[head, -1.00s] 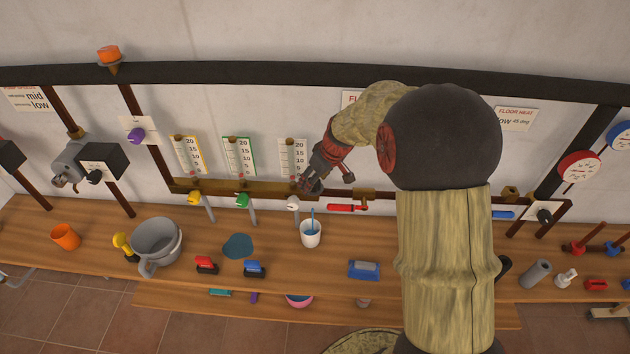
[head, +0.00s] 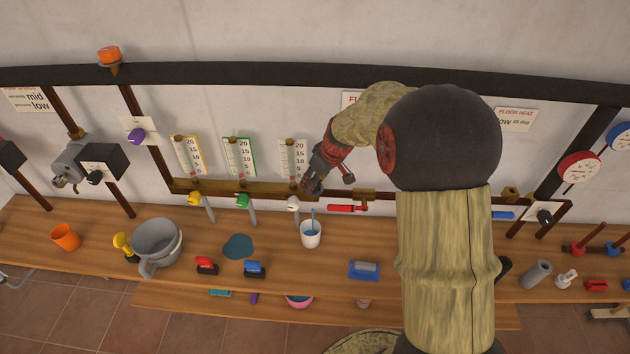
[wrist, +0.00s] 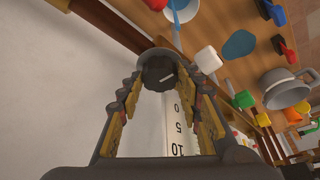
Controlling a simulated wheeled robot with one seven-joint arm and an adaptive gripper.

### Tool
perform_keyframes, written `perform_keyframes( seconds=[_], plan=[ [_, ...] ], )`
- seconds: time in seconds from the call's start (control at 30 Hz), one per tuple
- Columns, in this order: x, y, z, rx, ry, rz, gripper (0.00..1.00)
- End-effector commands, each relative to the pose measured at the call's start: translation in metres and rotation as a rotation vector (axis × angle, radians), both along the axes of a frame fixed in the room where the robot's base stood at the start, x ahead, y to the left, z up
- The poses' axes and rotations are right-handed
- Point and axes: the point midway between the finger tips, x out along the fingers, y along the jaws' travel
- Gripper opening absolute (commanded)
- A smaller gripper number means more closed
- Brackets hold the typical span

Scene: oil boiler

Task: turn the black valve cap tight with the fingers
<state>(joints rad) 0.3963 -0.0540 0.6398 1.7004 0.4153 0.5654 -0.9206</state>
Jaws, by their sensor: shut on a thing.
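The black valve cap (wrist: 158,70), round with a pale line on its face, shows between the fingertips in the wrist view. My gripper (wrist: 160,78) is shut on it, one finger on either side. In the head view my gripper (head: 312,184) is at the brass manifold bar, at the foot of the rightmost scale, and hides the cap there. How tight the cap sits cannot be told.
A white tap (head: 293,204) sits just left below my gripper, and a red-handled valve (head: 347,208) to its right. The rightmost scale (head: 293,158) stands behind. Below, the wooden bench (head: 200,225) holds a white cup (head: 310,234) and a grey pot (head: 157,240).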

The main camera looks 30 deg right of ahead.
Motion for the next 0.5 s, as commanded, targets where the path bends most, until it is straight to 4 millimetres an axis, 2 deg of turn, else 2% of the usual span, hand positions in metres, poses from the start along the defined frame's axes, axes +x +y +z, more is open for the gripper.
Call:
perform_keyframes(
  seconds=[0.27,0.5],
  plan=[
    [-0.0005,0.0006,0.0008,0.0,0.001,-0.028,0.1],
    [-0.0008,0.0024,0.0027,0.0,0.003,-0.147,0.1]
  ],
)
